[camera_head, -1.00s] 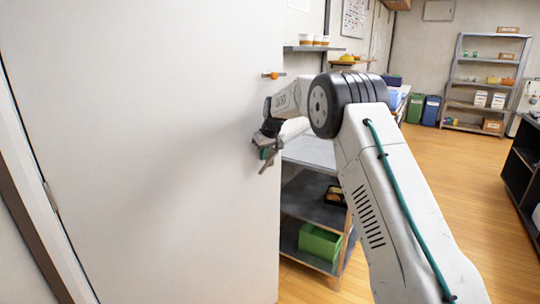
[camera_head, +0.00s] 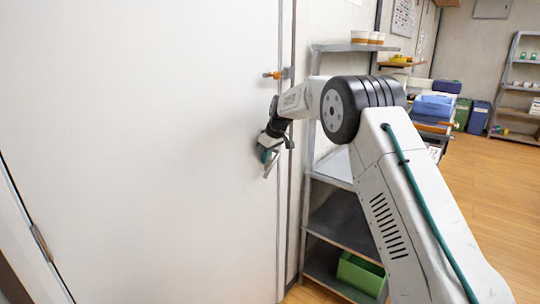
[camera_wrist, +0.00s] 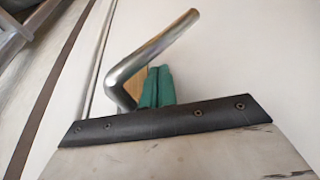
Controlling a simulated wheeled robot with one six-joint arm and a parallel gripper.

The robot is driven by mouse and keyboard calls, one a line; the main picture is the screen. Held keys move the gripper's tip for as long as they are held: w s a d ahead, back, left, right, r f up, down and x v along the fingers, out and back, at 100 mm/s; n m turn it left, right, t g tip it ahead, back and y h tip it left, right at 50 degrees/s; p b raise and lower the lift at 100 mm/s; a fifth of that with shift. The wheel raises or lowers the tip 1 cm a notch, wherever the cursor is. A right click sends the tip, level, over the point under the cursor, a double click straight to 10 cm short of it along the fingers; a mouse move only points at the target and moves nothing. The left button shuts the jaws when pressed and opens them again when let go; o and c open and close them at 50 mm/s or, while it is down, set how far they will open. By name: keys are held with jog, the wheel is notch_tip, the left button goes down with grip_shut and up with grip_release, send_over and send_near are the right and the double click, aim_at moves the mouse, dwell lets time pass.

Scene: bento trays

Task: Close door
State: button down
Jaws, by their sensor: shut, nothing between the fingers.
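The white door (camera_head: 140,150) fills the left of the head view, with a hinge (camera_head: 41,243) at its left side. Its right edge lies close along the grey frame strip (camera_head: 291,190); a small remaining gap cannot be ruled out. My gripper (camera_head: 264,156) is shut and empty against or close to the door near that edge, beside the metal lever handle (camera_head: 271,166). The wrist view shows the bent handle (camera_wrist: 150,55) by the green fingertips (camera_wrist: 157,87); whether they touch is unclear. An orange-tipped latch (camera_head: 271,75) sits higher on the door.
A grey shelf unit (camera_head: 340,228) with a green bin (camera_head: 361,272) stands right of the doorway, behind my arm. Blue folded items (camera_head: 434,106) lie farther back. The wooden floor (camera_head: 480,190) at right is open.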

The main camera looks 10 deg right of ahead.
jog(key=shift+w+a+r, duration=0.45)
jog(key=shift+a+r, duration=0.05)
jog(key=shift+a, duration=0.2)
jog(key=shift+d, duration=0.15)
jog(key=v, duration=0.9)
jog(key=shift+s+d+f, duration=0.2)
jog(key=shift+s+d, duration=0.2)
jog(key=shift+d, duration=0.05)
jog(key=shift+s+d+r+m, duration=0.15)
jog(key=shift+s+r+m, duration=0.05)
jog(key=shift+s+m, duration=0.1)
jog(key=s+f+m+g, duration=0.1)
jog(key=s+f+m, duration=0.1)
jog(key=s+f, duration=0.15)
jog(key=s+d+r+m+h, duration=0.1)
jog(key=s+m, duration=0.1)
jog(key=s, duration=1.7)
jog(key=s+d+r+m+h, duration=0.1)
jog(key=s+d, duration=0.1)
jog(key=s, duration=1.7)
jog(key=s+d+r+m, duration=0.1)
jog(key=s+m, duration=0.1)
jog(key=s, duration=1.6)
jog(key=shift+s+d+r+m+g+h, duration=0.25)
jog(key=shift+s+d+m+g+h, duration=0.05)
jog(key=shift+s+d+g+h, duration=0.1)
